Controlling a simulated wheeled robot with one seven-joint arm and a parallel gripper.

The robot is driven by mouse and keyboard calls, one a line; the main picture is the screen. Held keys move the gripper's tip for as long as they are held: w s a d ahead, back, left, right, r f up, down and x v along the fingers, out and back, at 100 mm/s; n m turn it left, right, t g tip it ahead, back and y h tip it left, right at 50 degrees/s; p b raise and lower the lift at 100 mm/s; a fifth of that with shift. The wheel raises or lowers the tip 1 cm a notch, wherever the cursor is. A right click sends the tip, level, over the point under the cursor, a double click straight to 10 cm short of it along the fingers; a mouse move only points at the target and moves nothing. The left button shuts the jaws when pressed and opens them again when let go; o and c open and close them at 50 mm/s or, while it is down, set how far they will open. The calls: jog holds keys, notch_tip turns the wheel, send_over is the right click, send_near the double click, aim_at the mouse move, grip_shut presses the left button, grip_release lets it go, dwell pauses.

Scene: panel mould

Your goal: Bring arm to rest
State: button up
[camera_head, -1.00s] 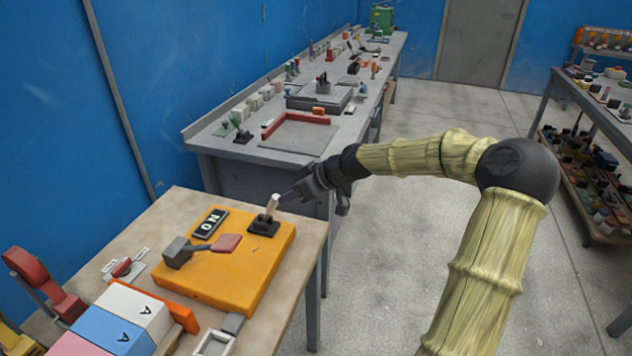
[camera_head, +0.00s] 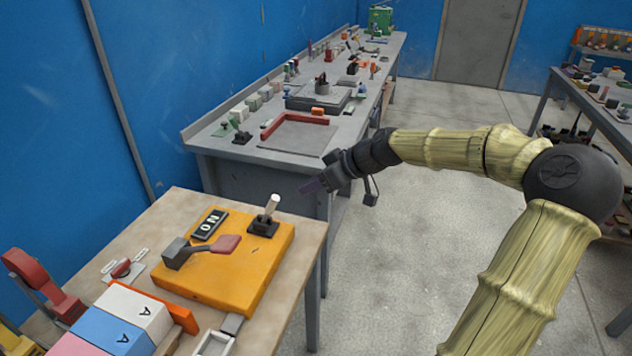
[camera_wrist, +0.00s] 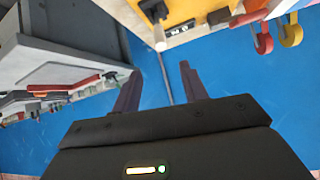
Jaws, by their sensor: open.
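My gripper (camera_head: 312,186) is in the air to the right of the yellow panel box and above the near table's right edge. Its two fingers (camera_wrist: 158,88) stand apart with nothing between them in the wrist view. The yellow panel box (camera_head: 215,272) lies on the near table. It carries a pale toggle lever (camera_head: 272,206) on a black base, a label plate (camera_head: 208,224) and a grey lever with a red paddle (camera_head: 226,243). My gripper is clear of the toggle lever.
The near wooden table (camera_head: 170,212) also holds white and blue blocks (camera_head: 110,330) and a red lever (camera_head: 40,285). A long grey workbench (camera_head: 245,170) with several parts stands behind it. Another table (camera_head: 590,105) is at the far right. The floor (camera_head: 410,245) between is clear.

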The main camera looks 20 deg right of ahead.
jog(key=s+a+f+m+g+h+p, duration=0.2)
jog(key=s+a+f+g+h+p, duration=0.15)
jog(key=s+a+f, duration=0.4)
jog(key=s+r+m+h+p, duration=0.1)
jog(key=s+r+m+p, duration=0.1)
jog(key=s, duration=0.5)
jog(key=s+a+r+m+h+p, duration=0.1)
jog(key=s+r+m+h+p, duration=0.1)
jog(key=s, duration=0.5)
jog(key=shift+s+r+m+g+p, duration=0.45)
jog(key=shift+r+m+p, duration=0.35)
jog(key=shift+r+p, duration=0.65)
jog(key=shift+h, duration=0.25)
